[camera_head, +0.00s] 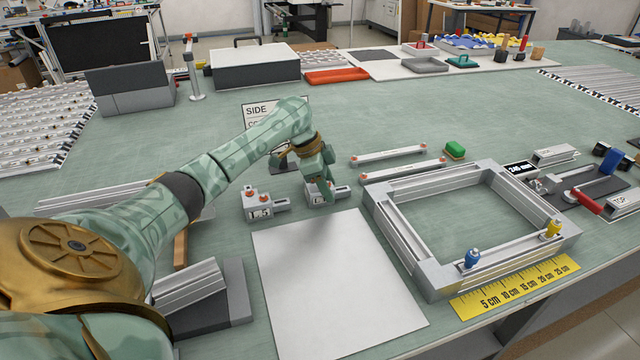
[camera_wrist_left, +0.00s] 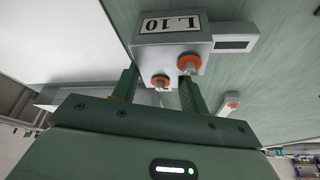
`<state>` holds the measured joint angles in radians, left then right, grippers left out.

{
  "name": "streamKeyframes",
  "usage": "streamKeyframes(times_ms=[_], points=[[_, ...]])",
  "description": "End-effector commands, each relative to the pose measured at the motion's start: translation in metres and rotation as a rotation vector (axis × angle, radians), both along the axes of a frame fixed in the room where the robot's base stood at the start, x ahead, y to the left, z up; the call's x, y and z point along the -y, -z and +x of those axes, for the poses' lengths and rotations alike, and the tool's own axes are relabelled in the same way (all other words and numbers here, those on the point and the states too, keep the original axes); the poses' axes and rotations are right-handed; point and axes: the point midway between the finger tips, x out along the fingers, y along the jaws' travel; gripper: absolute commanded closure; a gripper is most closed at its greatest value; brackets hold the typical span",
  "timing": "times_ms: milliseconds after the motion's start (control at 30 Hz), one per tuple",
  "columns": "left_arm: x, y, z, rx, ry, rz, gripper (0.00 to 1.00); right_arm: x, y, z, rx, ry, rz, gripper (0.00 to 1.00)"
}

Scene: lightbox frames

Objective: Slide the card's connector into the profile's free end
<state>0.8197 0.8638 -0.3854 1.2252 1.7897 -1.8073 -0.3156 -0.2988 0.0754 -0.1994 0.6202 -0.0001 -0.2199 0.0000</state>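A "SIDE CO..." card (camera_head: 257,112) stands behind my left arm, which hides part of it. A grey connector block marked "L 5" (camera_head: 258,208) sits on the table. A similar block (camera_head: 316,199) is right of it, under my left gripper (camera_head: 328,188). In the left wrist view this block reads "L 10" (camera_wrist_left: 170,45) and has two orange-ringed screws. My left fingers (camera_wrist_left: 158,90) are apart at its near side; whether they press on it is unclear. An aluminium profile (camera_head: 187,284) lies in a dark holder at front left; my arm hides part of it.
A bare white sheet (camera_head: 335,285) lies in front of the connectors. A square aluminium frame (camera_head: 415,265) with blue and yellow pegs stands right, beside a yellow ruler (camera_head: 515,287). Two thin bars (camera_head: 390,153) and a green block (camera_head: 455,149) lie behind it.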

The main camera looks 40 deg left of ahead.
Motion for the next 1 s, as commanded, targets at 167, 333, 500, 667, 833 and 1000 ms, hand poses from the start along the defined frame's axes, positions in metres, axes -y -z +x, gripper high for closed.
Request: streamKeyframes(times_ms=[167,333,500,667,833,1000], points=[[0.000,0.000,0.000,-0.001,0.000,0.001,0.89,0.001,0.000,0.000,0.000,-0.001,-0.001,1.00],[0.000,0.001,0.000,-0.001,0.000,0.000,0.89,0.003,0.000,0.000,0.000,-0.002,-0.004,1.00],[0.000,-0.001,0.000,-0.001,0.000,0.000,0.89,0.004,-0.001,0.000,0.001,-0.003,-0.005,1.00],[0.000,-0.017,0.000,0.001,0.001,0.001,0.89,0.005,-0.011,0.003,0.008,-0.004,-0.006,1.00],[0.006,-0.052,-0.009,0.004,0.003,0.004,0.89,0.005,-0.035,0.011,0.027,-0.004,-0.006,1.00],[0.030,-0.099,-0.038,0.005,0.006,0.004,0.89,0.004,-0.066,0.020,0.049,-0.004,-0.006,1.00]])
